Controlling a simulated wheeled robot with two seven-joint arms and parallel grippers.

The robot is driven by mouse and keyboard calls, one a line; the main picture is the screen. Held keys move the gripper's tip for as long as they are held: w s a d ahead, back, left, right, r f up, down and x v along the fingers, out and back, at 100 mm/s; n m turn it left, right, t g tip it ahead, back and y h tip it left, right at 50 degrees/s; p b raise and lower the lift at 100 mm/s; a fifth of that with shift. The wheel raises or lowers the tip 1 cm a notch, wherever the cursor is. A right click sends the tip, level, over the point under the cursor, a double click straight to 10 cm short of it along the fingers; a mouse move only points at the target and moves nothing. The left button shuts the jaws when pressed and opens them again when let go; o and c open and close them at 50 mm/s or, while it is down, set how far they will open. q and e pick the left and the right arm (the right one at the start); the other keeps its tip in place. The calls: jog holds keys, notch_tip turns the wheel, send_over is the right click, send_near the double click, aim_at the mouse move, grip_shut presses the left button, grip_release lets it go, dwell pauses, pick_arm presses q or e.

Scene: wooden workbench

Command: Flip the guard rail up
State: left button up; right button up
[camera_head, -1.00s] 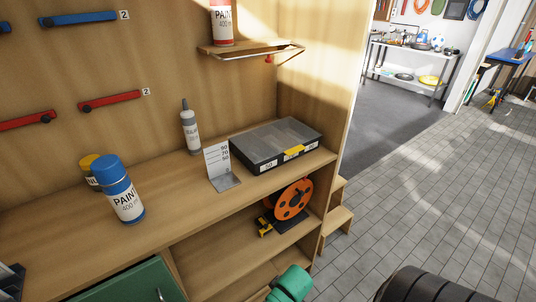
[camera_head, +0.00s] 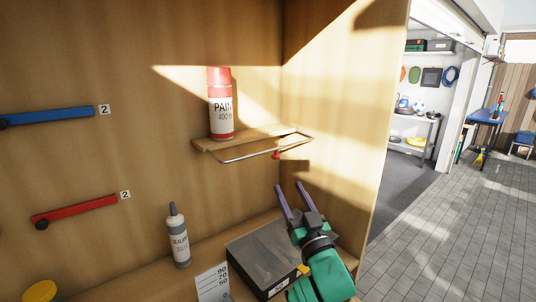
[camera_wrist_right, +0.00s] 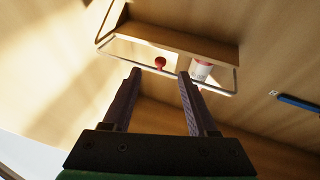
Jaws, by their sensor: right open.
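The guard rail (camera_head: 250,156) is a thin metal wire loop on the small wooden shelf (camera_head: 228,142) on the back panel. It hangs low along the shelf's front, with a red knob (camera_head: 276,155) near its middle. My right gripper (camera_head: 289,186) is below the rail, fingers pointing up, open and empty, apart from the rail. In the right wrist view, the rail (camera_wrist_right: 237,80) and red knob (camera_wrist_right: 160,62) show beyond the open fingers (camera_wrist_right: 159,74). A red and white paint can (camera_head: 221,105) stands on the shelf. My left gripper is out of view.
Below my right arm lies a grey lidded organizer case (camera_head: 262,254) on the bench. A sealant bottle (camera_head: 178,238) and a number card (camera_head: 212,284) stand left of it. The wooden side panel (camera_head: 335,130) is close on the right. The space before the shelf is clear.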

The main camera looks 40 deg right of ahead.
aim_at(277, 159)
jog(key=p+x, duration=0.1)
jog(key=x, duration=0.2)
jog(key=r+p+x, duration=0.1)
jog(key=p+x, duration=0.1)
jog(key=x, duration=0.1)
jog(key=r+p+x, duration=0.1)
jog(key=x, duration=0.2)
jog(key=shift+s, duration=0.3)
jog(key=x, duration=0.1)
jog(key=p+x, duration=0.1)
jog(key=shift+w+f, duration=0.1)
jog(key=shift+w, duration=0.4)
jog(key=shift+s+a+r, duration=0.1)
jog(key=shift+s+r, duration=0.1)
jog(key=shift+c, duration=0.9)
jog(key=shift+w+f, duration=0.1)
grip_shut()
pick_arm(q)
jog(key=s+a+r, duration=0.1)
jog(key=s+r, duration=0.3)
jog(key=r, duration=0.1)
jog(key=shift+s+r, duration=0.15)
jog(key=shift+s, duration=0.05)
